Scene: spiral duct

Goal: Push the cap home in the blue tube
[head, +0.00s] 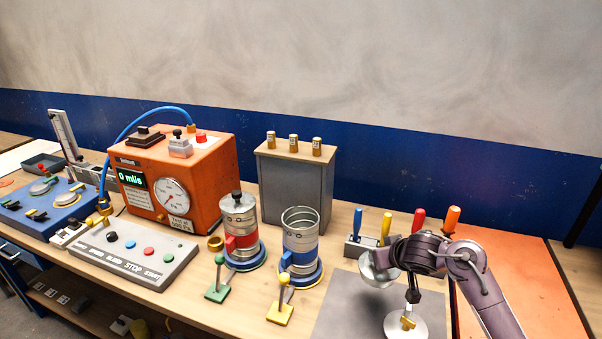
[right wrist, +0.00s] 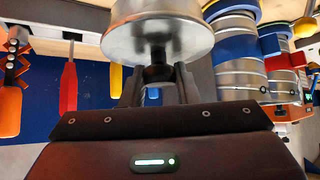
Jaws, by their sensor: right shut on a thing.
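The blue tube (head: 301,246) stands upright on the bench in a blue base, and its top is open and empty. It also shows at the right of the right wrist view (right wrist: 235,48). My right gripper (right wrist: 158,90) is shut on the dark knob of a silver cap (right wrist: 155,38). In the head view the cap (head: 376,269) is held to the right of the blue tube, apart from it; my gripper partly hides it. The exact tilt of the cap is hard to tell. My left gripper is not in view.
A red-banded tube (head: 240,241) with a knobbed cap stands left of the blue tube. Green (head: 217,290) and yellow (head: 280,313) lever stands are in front. Upright screwdrivers (head: 386,226) stand behind my gripper. A pale disc (head: 397,330) lies on the grey mat (head: 343,315).

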